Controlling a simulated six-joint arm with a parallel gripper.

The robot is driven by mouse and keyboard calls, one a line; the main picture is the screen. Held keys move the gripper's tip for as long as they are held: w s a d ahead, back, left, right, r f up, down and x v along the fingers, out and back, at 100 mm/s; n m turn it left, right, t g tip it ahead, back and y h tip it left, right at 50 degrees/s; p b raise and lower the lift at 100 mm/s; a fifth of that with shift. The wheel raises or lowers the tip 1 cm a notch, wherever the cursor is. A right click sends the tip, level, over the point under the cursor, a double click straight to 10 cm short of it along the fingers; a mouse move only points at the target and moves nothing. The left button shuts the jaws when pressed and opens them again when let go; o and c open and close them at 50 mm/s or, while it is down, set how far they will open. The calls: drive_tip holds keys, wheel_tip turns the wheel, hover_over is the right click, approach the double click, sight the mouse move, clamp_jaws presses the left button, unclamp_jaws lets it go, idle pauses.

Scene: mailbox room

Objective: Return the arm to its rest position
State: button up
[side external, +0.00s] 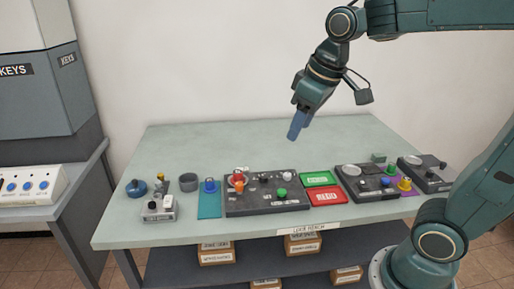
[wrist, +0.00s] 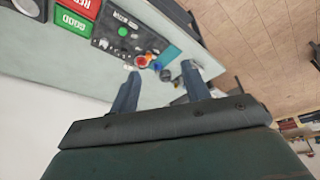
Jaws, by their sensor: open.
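My gripper (side external: 297,126) is in the air above the back part of the bench (side external: 240,140), pointing down and slightly left, with nothing below it touching. In the wrist view its two blue fingers stand apart, and my gripper (wrist: 160,85) is open with nothing held between them. Past the fingertips the bench (wrist: 60,65) shows with its devices, well below. My arm reaches in from the right in the side view.
A dark panel (side external: 262,203) with knobs, a green GOOD tray (side external: 318,179), a red REDO tray (side external: 326,195) and a second dark device (side external: 362,184) stand on the bench. The back of the bench is clear.

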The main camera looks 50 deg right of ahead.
drive_tip(key=s+a+f+m+t, duration=0.1)
drive_tip(key=s+f, duration=0.2)
drive_tip(key=s, duration=0.8)
drive_tip(key=shift+s+a+t, duration=0.2)
drive_tip(key=shift+s+t, duration=0.15)
drive_tip(key=shift+t, duration=0.05)
drive_tip(key=shift+w, duration=0.15)
drive_tip(key=shift+c, duration=0.2)
